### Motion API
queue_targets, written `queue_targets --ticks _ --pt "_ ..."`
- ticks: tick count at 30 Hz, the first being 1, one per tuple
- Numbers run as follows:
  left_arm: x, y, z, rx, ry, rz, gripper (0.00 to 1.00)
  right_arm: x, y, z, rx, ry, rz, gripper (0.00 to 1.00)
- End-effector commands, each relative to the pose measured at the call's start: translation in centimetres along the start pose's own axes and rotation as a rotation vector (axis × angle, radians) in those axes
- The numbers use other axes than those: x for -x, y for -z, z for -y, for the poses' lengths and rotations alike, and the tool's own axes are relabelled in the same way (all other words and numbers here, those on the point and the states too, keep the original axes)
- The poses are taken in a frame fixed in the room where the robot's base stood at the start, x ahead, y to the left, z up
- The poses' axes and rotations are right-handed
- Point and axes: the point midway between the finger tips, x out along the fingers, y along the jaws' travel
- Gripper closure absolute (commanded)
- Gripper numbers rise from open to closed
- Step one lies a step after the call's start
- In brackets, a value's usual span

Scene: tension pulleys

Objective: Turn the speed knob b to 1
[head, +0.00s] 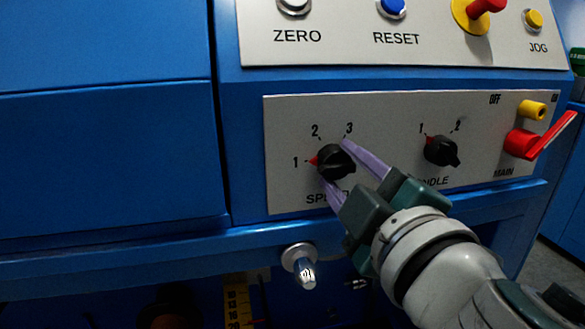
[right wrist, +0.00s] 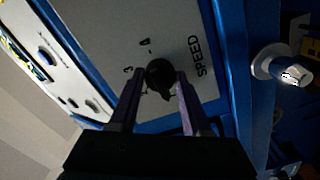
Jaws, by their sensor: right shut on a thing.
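The black speed knob (head: 335,161) sits on the grey panel above the partly hidden word SPEED, with the marks 1, 2 and 3 around it. Its red pointer tip faces left, toward the 1. My right gripper (head: 337,164) has its two purple fingers on either side of this knob and is shut on it. In the right wrist view the knob (right wrist: 160,75) shows between the fingertips, beside the word SPEED. My left gripper is out of view.
A second black knob (head: 441,151) with marks 1 and 2 is to the right. A red MAIN lever (head: 545,138) is at the far right. ZERO, RESET and JOG buttons line the upper panel. A silver peg (head: 303,265) sticks out below the panel.

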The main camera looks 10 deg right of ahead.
Motion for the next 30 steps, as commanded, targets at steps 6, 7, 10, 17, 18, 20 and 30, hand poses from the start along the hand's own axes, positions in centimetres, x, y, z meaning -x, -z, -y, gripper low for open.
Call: queue_targets --ticks 6,7,10,17,18,20,30 --pt "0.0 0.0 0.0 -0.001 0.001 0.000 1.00 0.0 0.0 0.0 0.003 0.000 -0.001 0.34" --pt "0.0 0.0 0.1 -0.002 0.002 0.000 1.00 0.0 0.0 0.0 0.003 0.000 -0.001 0.31" --pt "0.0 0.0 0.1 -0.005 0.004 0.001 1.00 0.0 0.0 0.0 0.002 0.000 0.000 0.22" --pt "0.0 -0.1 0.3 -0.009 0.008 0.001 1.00 0.1 0.0 0.0 0.001 0.000 0.000 0.22" --pt "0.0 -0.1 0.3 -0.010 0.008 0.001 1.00 0.2 0.0 0.0 0.001 0.000 0.000 0.22" --pt "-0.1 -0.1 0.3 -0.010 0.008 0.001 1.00 0.7 -0.1 0.1 0.000 0.002 0.001 0.22" --pt "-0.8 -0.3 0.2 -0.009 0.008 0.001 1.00 6.6 -0.2 0.3 -0.001 0.003 0.002 0.22"
